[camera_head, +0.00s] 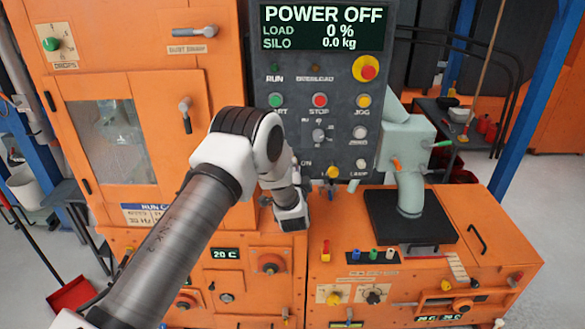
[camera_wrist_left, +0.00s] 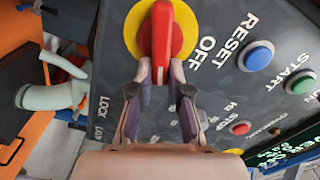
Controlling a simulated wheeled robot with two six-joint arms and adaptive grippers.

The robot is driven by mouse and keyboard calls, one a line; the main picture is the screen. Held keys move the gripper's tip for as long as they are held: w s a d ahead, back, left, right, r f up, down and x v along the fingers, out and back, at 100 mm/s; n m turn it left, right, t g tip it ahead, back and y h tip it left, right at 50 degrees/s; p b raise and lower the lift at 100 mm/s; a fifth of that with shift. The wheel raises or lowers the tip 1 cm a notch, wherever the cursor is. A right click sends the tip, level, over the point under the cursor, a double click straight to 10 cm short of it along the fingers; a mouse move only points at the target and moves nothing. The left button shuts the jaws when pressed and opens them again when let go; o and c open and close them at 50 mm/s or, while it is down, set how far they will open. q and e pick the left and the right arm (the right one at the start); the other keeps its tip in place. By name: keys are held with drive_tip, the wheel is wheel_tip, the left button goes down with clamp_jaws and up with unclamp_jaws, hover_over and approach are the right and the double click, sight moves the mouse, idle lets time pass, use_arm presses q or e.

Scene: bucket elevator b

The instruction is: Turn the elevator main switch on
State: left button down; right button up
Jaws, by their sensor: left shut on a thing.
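The main switch (camera_wrist_left: 162,30) is a red handle on a yellow round plate, seen at the top of the left wrist view. The word OFF is printed beside the plate. My left gripper (camera_wrist_left: 160,78) has its two fingers on either side of the lower end of the red handle and is shut on it. In the head view my left arm and wrist cover the switch and the fingertips. The display (camera_head: 322,27) on the grey control panel (camera_head: 345,105) reads POWER OFF, load 0 %. My right gripper is in neither view.
The panel also carries a red emergency knob (camera_head: 366,68), a START button (camera_wrist_left: 299,84), a blue RESET button (camera_wrist_left: 257,56) and a yellow JOG button (camera_head: 363,100). Orange cabinets stand around the panel. A grey-green spout (camera_head: 408,150) stands to its right.

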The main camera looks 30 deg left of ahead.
use_arm(q)
drive_tip(key=shift+w+f+m, duration=0.1)
drive_tip(key=shift+m, duration=0.95)
drive_tip(key=shift+w+f+m, duration=0.1)
drive_tip(key=shift+m, duration=0.95)
drive_tip(key=c, duration=1.1)
unclamp_jaws()
drive_tip(key=shift+s+d, duration=0.1)
drive_tip(key=shift+w+f, duration=0.2)
drive_tip(key=shift+f, duration=0.1)
drive_tip(key=v, duration=1.2)
drive_tip(key=shift+s, duration=0.1)
drive_tip(key=shift+f, duration=0.1)
